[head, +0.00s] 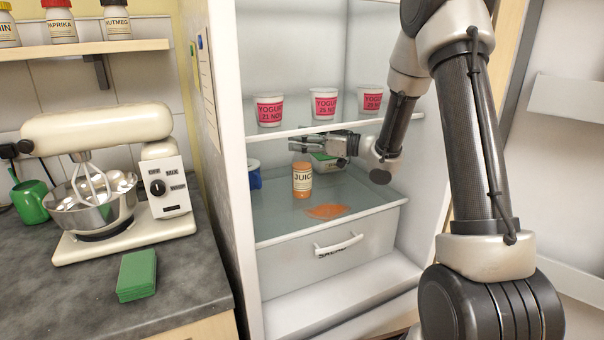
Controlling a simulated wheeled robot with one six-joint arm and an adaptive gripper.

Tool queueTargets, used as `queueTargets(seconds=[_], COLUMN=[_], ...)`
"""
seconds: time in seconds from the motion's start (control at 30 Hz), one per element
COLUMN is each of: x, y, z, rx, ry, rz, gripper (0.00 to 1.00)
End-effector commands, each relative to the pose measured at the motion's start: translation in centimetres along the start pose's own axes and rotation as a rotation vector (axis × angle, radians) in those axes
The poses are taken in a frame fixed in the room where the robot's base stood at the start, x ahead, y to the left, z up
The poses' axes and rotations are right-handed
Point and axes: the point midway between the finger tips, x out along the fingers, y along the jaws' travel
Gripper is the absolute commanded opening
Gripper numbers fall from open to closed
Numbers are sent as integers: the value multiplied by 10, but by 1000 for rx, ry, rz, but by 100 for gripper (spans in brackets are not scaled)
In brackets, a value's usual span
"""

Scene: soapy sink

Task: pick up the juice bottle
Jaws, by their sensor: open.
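The juice bottle (302,181) stands upright on the glass shelf of the open fridge.
An orange spill (327,211) lies on the shelf in front of the bottle. A blue container (255,176) stands at the left wall, and a green-and-white container (324,161) is behind my gripper. Yogurt cups (324,103) stand on the shelf above. A salad drawer (330,245) is below.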

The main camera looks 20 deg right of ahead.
Motion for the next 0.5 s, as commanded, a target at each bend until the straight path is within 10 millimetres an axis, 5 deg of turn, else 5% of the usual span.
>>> queueTargets(seconds=[0.13,0.43,0.5], x=[0,-1,-1], y=[0,0,0], z=[0,0,0], rx=[0,0,0], ry=[0,0,0], rz=[0,1,1], gripper=[55,0,0])
